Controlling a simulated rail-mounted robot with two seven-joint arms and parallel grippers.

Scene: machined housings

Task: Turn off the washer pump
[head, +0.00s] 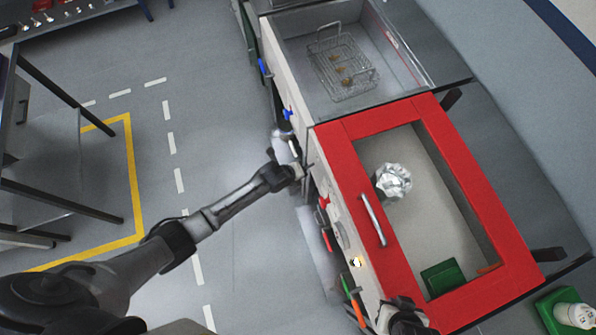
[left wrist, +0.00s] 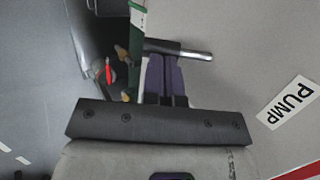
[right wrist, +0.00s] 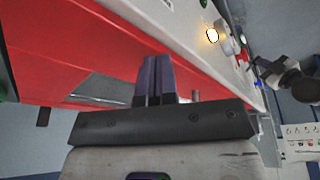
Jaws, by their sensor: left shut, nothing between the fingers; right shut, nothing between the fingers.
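A white label reading PUMP (left wrist: 291,101) is on the pale front panel in the left wrist view. A lever with a dark base and bright metal end (left wrist: 195,54) lies at the tips of my left gripper (left wrist: 163,58); I cannot tell whether they touch. The left gripper is shut and empty; in the head view it (head: 299,171) is at the front of the washer. My right gripper (right wrist: 155,60) is shut and empty beside the red lid frame (right wrist: 60,60). In the head view the right gripper (head: 397,312) is at the lid's lower left corner.
A lit yellow lamp (head: 356,262) is on the front panel; it also shows in the right wrist view (right wrist: 212,35). The red-framed lid (head: 460,150) is closed, with a handle (head: 373,220). A wire basket (head: 342,62) sits in the basin behind. The floor left of the washer is mostly clear.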

